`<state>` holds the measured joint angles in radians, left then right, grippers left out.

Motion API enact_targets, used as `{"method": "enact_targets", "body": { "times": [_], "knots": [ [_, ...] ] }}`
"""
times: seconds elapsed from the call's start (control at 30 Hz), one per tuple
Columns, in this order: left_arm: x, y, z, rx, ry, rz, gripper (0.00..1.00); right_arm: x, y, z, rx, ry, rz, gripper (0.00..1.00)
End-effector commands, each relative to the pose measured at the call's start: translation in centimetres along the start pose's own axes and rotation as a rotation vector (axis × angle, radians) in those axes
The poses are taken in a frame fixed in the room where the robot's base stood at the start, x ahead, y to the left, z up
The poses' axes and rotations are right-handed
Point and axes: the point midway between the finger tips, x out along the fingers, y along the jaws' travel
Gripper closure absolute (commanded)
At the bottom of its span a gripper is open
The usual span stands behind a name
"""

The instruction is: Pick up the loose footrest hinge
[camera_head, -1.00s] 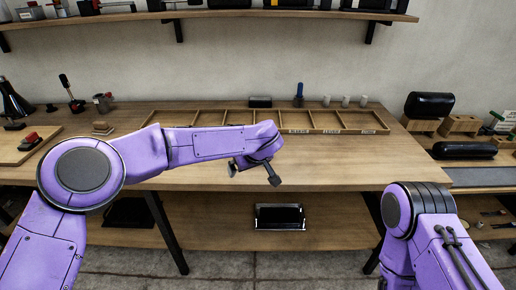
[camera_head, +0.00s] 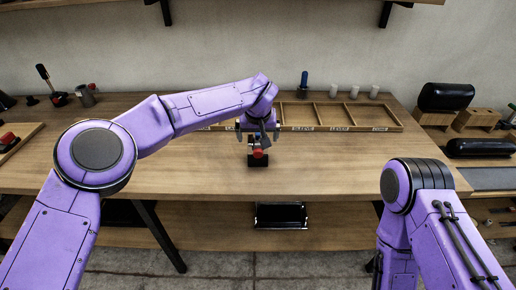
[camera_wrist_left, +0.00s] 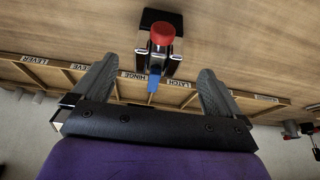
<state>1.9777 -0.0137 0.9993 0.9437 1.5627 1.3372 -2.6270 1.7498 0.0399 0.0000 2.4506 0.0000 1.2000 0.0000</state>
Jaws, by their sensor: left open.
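A small part with a black base, metal plate, red cap and blue piece (camera_head: 257,154) sits on the bench; I take it to be the loose hinge. In the left wrist view its red cap (camera_wrist_left: 162,33) shows beyond the fingertips, between their lines. My left gripper (camera_head: 258,133) is open, its fingers spread to either side of the part in the head view. In the left wrist view the gripper (camera_wrist_left: 156,72) holds nothing between its fingers. Whether the fingers are level with the part is unclear. My right gripper is out of view.
A wooden compartment tray (camera_head: 340,128) with labels, one reading HINGE in the wrist view, lies behind the part. White cups (camera_head: 352,91) and a blue-topped item (camera_head: 304,80) stand behind it. Black cushions (camera_head: 446,96) are at right. The bench front is clear.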

Motion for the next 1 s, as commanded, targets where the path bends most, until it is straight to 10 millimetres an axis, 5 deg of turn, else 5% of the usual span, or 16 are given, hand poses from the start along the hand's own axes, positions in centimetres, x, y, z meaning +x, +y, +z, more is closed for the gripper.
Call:
{"method": "enact_targets", "body": {
  "times": [0.4, 0.67, 1.0],
  "knots": [
    [6.2, 0.2, 0.3, -0.002, -0.001, -0.002, 0.00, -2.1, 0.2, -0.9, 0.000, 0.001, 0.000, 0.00],
    [6.9, 0.2, 0.3, 0.000, 0.001, -0.001, 0.00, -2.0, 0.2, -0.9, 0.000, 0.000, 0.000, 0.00],
    [6.9, 0.2, 0.3, -0.001, 0.001, -0.001, 1.00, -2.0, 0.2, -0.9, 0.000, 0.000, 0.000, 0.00]
  ]
}}
